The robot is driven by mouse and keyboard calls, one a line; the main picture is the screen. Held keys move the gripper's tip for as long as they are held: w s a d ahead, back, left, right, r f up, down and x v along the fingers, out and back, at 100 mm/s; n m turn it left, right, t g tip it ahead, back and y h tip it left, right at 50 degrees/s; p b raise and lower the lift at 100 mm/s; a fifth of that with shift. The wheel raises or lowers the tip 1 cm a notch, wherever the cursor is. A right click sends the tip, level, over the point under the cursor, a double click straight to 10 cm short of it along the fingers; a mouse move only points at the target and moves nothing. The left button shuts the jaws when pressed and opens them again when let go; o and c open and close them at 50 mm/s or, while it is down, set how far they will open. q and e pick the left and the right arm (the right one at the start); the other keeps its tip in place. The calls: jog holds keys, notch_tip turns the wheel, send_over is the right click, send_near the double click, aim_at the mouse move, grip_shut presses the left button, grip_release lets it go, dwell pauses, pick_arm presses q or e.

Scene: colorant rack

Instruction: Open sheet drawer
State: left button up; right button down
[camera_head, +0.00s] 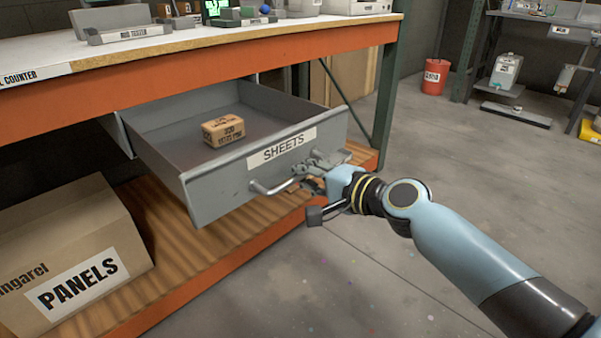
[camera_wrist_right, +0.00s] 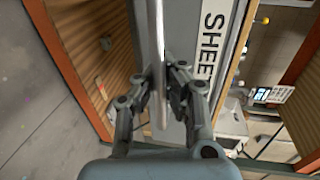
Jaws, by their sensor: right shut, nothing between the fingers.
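The grey sheet drawer (camera_head: 225,184), labelled SHEETS, is pulled well out from under the counter, and its inside shows. A small brown box (camera_head: 223,131) sits in it. The drawer's bar handle (camera_head: 270,188) is on the front face; it also shows in the right wrist view (camera_wrist_right: 157,45). My right gripper (camera_head: 308,170) is at the right end of the handle, close to the drawer front. It is shut with nothing held; whether it touches the handle I cannot tell. In the right wrist view the fingers (camera_wrist_right: 160,80) lie by the handle. My left gripper is not in view.
A cardboard box labelled PANELS (camera_head: 75,255) stands on the wooden lower shelf (camera_head: 200,270) below the drawer. The orange counter edge (camera_head: 210,72) runs above, with a dark green post (camera_head: 386,105) at right. Grey floor in front is clear.

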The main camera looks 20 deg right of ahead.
jog(key=c, duration=1.4)
grip_release()
jog(key=shift+s, duration=0.15)
jog(key=v, duration=1.1)
jog(key=shift+s+d, duration=0.15)
jog(key=shift+s, duration=0.15)
